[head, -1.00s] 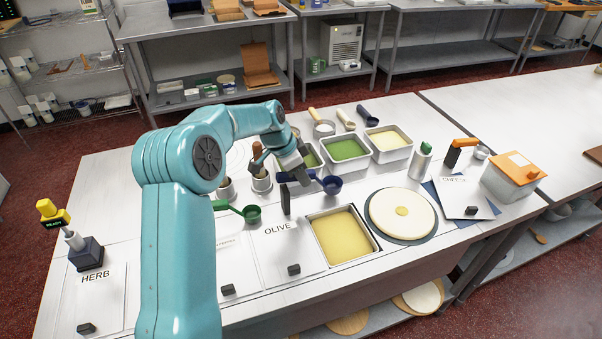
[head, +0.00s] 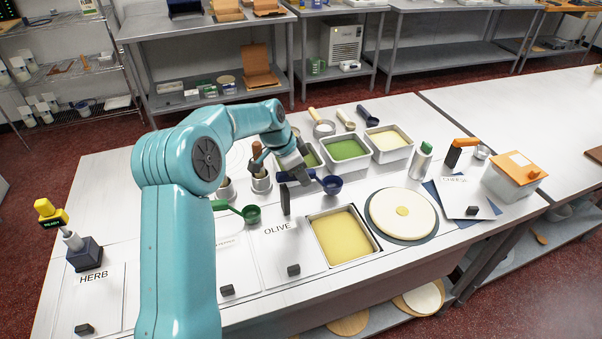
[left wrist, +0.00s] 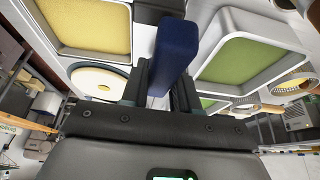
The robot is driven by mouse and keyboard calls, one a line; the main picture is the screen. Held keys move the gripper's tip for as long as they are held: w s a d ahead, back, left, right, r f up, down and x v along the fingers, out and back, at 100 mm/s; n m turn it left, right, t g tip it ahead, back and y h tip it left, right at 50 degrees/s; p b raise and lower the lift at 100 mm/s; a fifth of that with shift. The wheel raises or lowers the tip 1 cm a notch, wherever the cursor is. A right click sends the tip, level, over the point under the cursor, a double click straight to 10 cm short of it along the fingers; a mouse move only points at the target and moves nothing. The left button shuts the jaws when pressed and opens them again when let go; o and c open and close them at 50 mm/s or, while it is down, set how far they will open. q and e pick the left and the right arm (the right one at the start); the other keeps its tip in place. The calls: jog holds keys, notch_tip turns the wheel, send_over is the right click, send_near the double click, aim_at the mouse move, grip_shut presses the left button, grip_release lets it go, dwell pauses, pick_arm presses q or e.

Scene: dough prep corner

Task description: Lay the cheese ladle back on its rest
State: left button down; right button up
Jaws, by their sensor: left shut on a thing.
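My left gripper (head: 293,172) is shut on the handle of a dark blue ladle (head: 331,185), which I take for the cheese ladle. I cannot make out which piece is the ladle's rest. A blue mat (head: 436,196) with a CHEESE card (head: 458,184) lies at the right. My right gripper is not in view.
A green ladle (head: 250,213) lies left of the blue one. An upright black block (head: 286,200) stands close below my gripper. Tubs of green filling (head: 347,150) and pale filling (head: 389,142) stand behind. A yellow-filled tray (head: 341,236) and a round dough (head: 402,212) are in front.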

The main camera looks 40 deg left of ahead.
pick_arm(q)
jog(key=shift+f+b, duration=0.55)
jog(key=shift+f, duration=0.05)
grip_release()
jog(key=shift+r, duration=0.1)
dwell(0.3)
jog(key=shift+p+v, duration=2)
jog(key=shift+v, duration=2.45)
jog(key=shift+a, duration=0.1)
jog(key=shift+s, duration=0.2)
